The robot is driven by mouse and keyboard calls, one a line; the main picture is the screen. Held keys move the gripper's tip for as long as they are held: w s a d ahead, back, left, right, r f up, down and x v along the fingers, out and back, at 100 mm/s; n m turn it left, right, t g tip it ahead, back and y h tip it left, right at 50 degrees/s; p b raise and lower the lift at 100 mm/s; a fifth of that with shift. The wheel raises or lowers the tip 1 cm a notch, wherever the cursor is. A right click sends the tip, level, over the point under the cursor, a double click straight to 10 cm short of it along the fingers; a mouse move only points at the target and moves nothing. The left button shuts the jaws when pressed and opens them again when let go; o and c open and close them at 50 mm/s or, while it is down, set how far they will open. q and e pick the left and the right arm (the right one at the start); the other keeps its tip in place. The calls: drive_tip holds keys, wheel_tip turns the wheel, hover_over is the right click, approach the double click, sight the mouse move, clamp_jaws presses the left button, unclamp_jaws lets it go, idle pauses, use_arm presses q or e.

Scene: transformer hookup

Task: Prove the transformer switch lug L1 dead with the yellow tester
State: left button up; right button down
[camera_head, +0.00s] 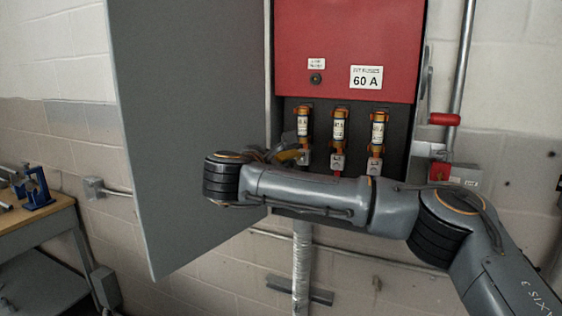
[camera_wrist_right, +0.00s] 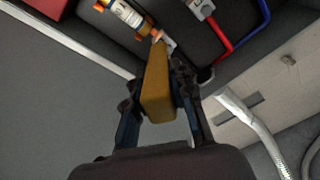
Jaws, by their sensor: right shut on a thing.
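The yellow tester (camera_wrist_right: 158,85) is clamped between the fingers of my right gripper (camera_wrist_right: 161,72). Its far end points at the metal lug (camera_wrist_right: 168,43) below the leftmost fuse (camera_wrist_right: 126,14). It is very near that lug; I cannot tell whether it touches. In the head view a bit of the tester (camera_head: 289,155) shows at the leftmost fuse (camera_head: 302,122), above my right arm, which hides much of the lug area there. No L1 marking is readable. My left gripper is in neither view.
The grey switch door (camera_head: 190,110) stands open at left, beside my right wrist. The red cover (camera_head: 345,45) is above the fuses. A red wire (camera_wrist_right: 221,42) and a blue wire (camera_wrist_right: 264,14) run near the other lugs. A workbench (camera_head: 40,225) stands at far left.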

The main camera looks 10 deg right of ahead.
drive_tip(key=shift+b, duration=0.3)
idle(0.7)
drive_tip(key=shift+s+a+f+b, duration=0.1)
drive_tip(key=shift+s+f+b, duration=0.05)
drive_tip(key=shift+b, duration=0.2)
drive_tip(key=shift+s+a+b, duration=0.3)
drive_tip(key=shift+s+b, duration=0.1)
drive_tip(key=shift+b, duration=0.35)
drive_tip(key=b+v, duration=0.1)
drive_tip(key=b, duration=0.1)
drive_tip(key=b+v, duration=0.2)
drive_tip(key=f+b+v, duration=0.1)
drive_tip(key=b+v, duration=0.1)
drive_tip(key=shift+s+a+r, duration=0.15)
drive_tip(key=shift+s+a, duration=0.05)
drive_tip(key=shift+s, duration=0.1)
